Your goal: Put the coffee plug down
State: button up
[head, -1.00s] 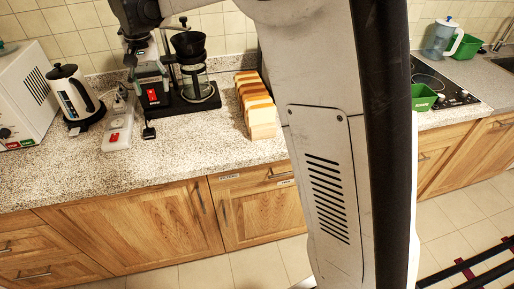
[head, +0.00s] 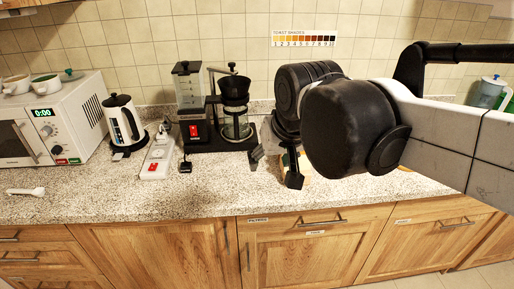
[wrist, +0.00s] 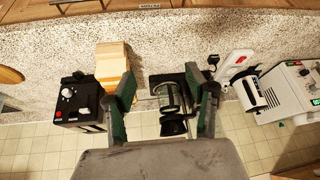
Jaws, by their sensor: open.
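The coffee plug (head: 186,166) looks like a small black plug lying on the counter, just right of the white power strip (head: 156,160). It shows small and dark beside the strip in the wrist view (wrist: 212,62). The coffee maker (head: 237,125) stands behind and to the right of it. My gripper (head: 275,166) is open, with its fingers apart and nothing between them. It is above the counter, right of the plug and clear of it. In the wrist view my gripper (wrist: 166,92) also shows empty.
A kettle (head: 122,122) and a white microwave (head: 60,122) stand at left. Bread slices (wrist: 113,62) and a black appliance with a dial (wrist: 78,104) show in the wrist view. My arm hides part of the right counter. The front left counter is mostly clear.

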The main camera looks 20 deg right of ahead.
jog(key=s+d+f+t, duration=0.1)
jog(key=s+d+f, duration=0.1)
jog(key=s+f, duration=0.3)
jog(key=s, duration=0.3)
jog(key=shift+d+t, duration=0.2)
jog(key=shift+t, duration=0.1)
jog(key=shift+f, duration=0.1)
jog(key=shift+f, duration=0.3)
